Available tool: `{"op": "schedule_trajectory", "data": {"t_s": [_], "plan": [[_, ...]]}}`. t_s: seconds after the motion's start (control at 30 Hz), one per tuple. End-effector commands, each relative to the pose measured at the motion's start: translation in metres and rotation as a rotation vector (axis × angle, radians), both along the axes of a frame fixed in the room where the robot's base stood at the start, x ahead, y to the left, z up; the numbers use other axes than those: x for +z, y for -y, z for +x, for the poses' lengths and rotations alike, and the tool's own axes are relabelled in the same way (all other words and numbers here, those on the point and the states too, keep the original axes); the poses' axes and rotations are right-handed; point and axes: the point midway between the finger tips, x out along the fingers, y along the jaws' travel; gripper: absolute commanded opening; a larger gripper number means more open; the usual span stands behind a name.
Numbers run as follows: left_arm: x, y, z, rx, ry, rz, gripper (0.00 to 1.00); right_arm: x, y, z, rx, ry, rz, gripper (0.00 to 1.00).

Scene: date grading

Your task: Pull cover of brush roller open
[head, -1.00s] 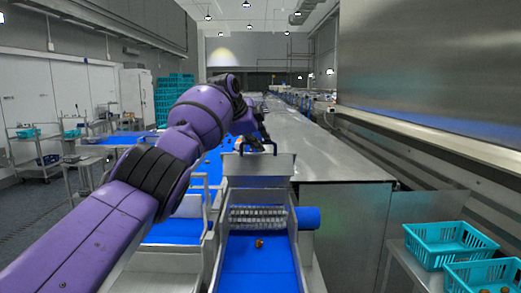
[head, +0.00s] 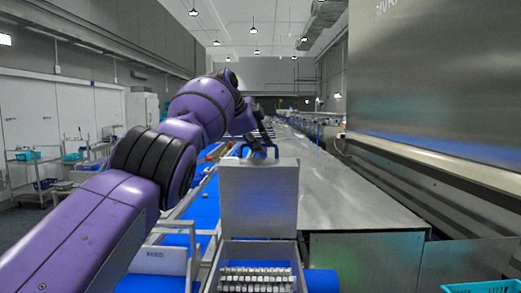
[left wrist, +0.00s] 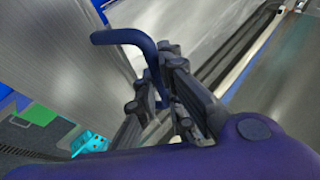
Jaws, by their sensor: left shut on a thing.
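The brush roller cover (head: 258,198) is a steel panel standing raised, its flat face toward me in the head view. A dark blue handle (head: 247,154) is on its top edge. My left gripper (head: 265,145) is at that handle, reaching over from the left and shut on it. In the left wrist view, the bent blue handle (left wrist: 122,37) passes between the dark fingers of the left gripper (left wrist: 168,95), beside the steel cover (left wrist: 60,50). The brush roller (head: 258,275), with pale bristle rows, shows below the cover. My right gripper is not in view.
A steel table (head: 350,200) runs along the right of the cover. A blue belt (head: 205,205) lies to its left. A teal crate (head: 480,286) is at the lower right edge. A blue roll (head: 322,280) sits beside the brush roller.

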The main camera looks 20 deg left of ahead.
Motion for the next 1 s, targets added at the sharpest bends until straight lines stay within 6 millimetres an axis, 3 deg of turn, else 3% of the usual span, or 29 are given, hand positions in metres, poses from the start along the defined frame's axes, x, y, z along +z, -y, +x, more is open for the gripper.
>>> {"op": "schedule_trajectory", "data": {"t_s": [0.57, 0.6, 0.73, 1.0], "plan": [[-0.0038, -0.0011, 0.0, 0.0, -0.006, 0.004, 0.0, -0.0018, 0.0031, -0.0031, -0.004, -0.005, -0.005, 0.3], [-0.0038, -0.0011, 0.0, 0.0, -0.006, 0.004, 0.09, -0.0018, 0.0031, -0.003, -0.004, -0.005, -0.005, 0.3], [-0.0035, -0.001, 0.0, 0.0, -0.006, 0.002, 0.26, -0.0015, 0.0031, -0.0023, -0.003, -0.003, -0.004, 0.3], [-0.0023, -0.0006, -0.0001, 0.0, -0.004, 0.001, 0.28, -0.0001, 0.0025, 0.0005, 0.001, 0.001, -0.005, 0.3]]}}
